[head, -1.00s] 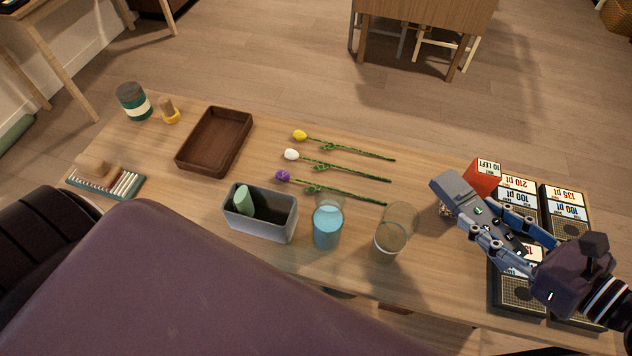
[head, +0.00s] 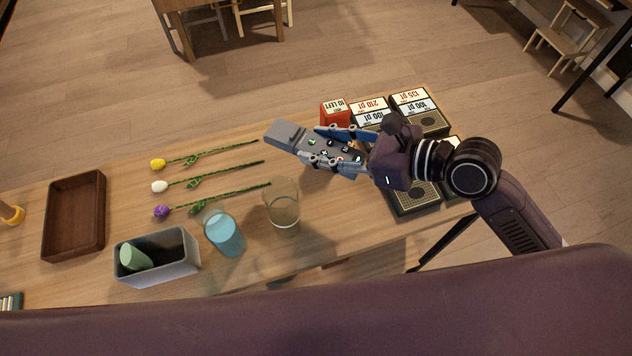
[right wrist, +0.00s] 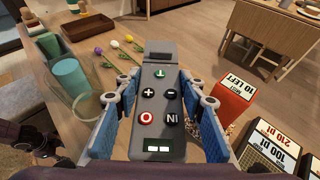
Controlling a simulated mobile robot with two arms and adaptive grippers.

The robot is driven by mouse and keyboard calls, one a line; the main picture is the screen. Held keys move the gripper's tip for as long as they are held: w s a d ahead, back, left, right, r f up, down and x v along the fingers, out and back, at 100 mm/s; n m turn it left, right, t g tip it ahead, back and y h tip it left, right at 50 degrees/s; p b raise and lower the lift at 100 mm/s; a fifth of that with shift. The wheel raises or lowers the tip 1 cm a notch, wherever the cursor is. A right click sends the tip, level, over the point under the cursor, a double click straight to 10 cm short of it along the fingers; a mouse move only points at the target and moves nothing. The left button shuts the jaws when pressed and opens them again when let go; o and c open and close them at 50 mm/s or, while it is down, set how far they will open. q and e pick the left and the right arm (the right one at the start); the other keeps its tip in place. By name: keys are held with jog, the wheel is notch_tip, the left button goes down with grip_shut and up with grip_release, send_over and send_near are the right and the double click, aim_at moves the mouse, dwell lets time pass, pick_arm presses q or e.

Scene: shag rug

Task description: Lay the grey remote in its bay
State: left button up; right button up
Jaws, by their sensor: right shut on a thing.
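The grey remote (head: 286,134) has round buttons on its face and a plain block-like end pointing left, away from the hand. My right gripper (head: 316,146) is shut on its sides and holds it above the right part of the table. In the right wrist view, the remote (right wrist: 160,62) lies between the blue-padded fingers (right wrist: 159,102), button face towards the camera. The gripper hides part of the remote in the head view. I cannot tell which spot is the remote's bay.
A red box (head: 333,116) and several labelled black boxes (head: 430,122) stand beside the hand. A clear glass (head: 284,212), a blue-filled glass (head: 226,236), a grey bin (head: 178,268) and a brown tray (head: 97,227) stand leftward. Three artificial flowers (head: 225,180) lie behind them.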

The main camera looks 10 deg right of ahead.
jog(key=b, duration=0.2)
send_over(321, 189)
notch_tip(321, 189, down, 8)
jog(key=shift+f, duration=0.85)
notch_tip(321, 189, down, 4)
jog(key=shift+b, duration=0.6)
jog(key=o, duration=1.2)
jog(key=shift+f, duration=0.1)
